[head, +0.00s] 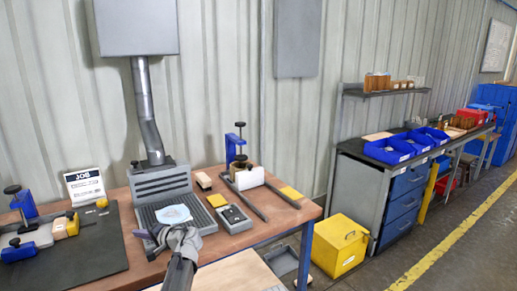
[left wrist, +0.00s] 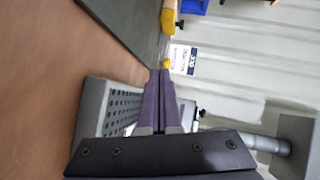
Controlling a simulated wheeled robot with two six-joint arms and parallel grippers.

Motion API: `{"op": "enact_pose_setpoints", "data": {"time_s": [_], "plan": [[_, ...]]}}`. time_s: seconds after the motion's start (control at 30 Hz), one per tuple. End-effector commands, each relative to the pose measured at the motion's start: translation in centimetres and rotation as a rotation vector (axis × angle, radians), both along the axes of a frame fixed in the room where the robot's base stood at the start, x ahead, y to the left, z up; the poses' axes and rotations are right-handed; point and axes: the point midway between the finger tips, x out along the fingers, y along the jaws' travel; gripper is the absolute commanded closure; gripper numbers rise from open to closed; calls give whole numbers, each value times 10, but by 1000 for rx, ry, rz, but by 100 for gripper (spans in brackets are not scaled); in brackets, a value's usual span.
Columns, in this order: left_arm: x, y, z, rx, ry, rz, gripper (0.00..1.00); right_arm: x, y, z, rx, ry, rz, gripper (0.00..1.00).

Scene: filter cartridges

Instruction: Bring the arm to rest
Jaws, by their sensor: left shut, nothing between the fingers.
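My left gripper (head: 149,236) is over the front left of the grey slotted extraction unit (head: 163,184) on the brown bench. Its purple fingers are together with nothing between them, and they also show closed in the left wrist view (left wrist: 162,76). My right gripper is in neither view.
A black mat (head: 95,251) with a blue clamp fixture (head: 22,203) and yellow-ended part (head: 66,226) lies left, before a JOB card (head: 84,186). Right are a small grey device (head: 234,218), a second blue clamp (head: 235,145) and a yellow bin (head: 339,245) on the floor.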

Motion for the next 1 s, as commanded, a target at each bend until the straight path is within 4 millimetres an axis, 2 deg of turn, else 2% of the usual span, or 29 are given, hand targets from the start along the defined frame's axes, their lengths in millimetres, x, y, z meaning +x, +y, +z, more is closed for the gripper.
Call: {"op": "enact_pose_setpoints", "data": {"time_s": [0.27,0.47,0.57,0.7,0.8,0.9,1.0], "plan": [[-36,-52,-19,-196,33,6,100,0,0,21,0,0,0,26],[-79,-111,-41,-408,101,10,100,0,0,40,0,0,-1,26],[-113,-153,-52,-546,166,9,100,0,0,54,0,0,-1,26],[-175,-224,-65,-768,303,-3,100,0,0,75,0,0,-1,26],[-216,-267,-68,-898,404,-12,100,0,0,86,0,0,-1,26],[-249,-299,-68,-993,491,-23,100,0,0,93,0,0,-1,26],[-272,-320,-67,-1056,553,-30,100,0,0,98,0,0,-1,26]]}}
